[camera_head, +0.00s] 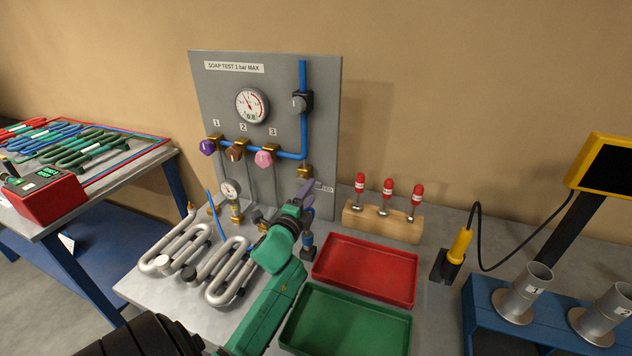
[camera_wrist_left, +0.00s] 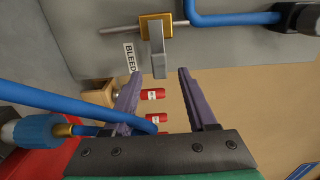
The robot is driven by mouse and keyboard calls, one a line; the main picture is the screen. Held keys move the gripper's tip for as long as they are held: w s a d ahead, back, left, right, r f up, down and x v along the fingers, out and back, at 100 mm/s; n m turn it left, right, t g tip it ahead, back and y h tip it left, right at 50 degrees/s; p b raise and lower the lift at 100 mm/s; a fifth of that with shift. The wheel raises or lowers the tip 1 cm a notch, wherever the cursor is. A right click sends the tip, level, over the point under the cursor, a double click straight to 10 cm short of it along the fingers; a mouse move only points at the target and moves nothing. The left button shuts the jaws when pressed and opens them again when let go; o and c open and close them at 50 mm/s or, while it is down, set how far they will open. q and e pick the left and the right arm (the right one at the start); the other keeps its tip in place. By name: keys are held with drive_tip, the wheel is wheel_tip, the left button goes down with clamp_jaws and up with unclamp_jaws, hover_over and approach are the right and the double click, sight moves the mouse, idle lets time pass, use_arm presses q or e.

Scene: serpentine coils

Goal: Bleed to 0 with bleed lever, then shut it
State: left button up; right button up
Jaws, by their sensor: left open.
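The bleed valve (camera_head: 305,172) is a brass block low on the right of the grey panel (camera_head: 215,90). In the left wrist view, its grey bleed lever (camera_wrist_left: 159,50) hangs down from the brass block, beside a BLEED label (camera_wrist_left: 129,57). My left gripper (camera_wrist_left: 160,73) is open, its purple fingers on either side of the lever's lower end, with visible gaps. In the head view the gripper (camera_head: 313,188) is just below the valve and hides the lever. The round panel gauge (camera_head: 252,105) shows a small reading that looks like 0.8. My right gripper is not in view.
Purple (camera_head: 207,148), brown (camera_head: 234,153) and pink (camera_head: 263,157) knobs sit along the blue pipe. Steel coils (camera_head: 215,265) lie left of my arm. Red (camera_head: 365,270) and green (camera_head: 345,322) trays lie right. A wooden block (camera_head: 382,221) holds red-topped pieces.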

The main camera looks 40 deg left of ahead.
sight(315, 186)
use_arm(q)
drive_tip(key=x, duration=0.5)
drive_tip(key=shift+w+f, duration=0.1)
drive_tip(key=shift+w, duration=0.05)
clamp_jaws()
idle(1.1)
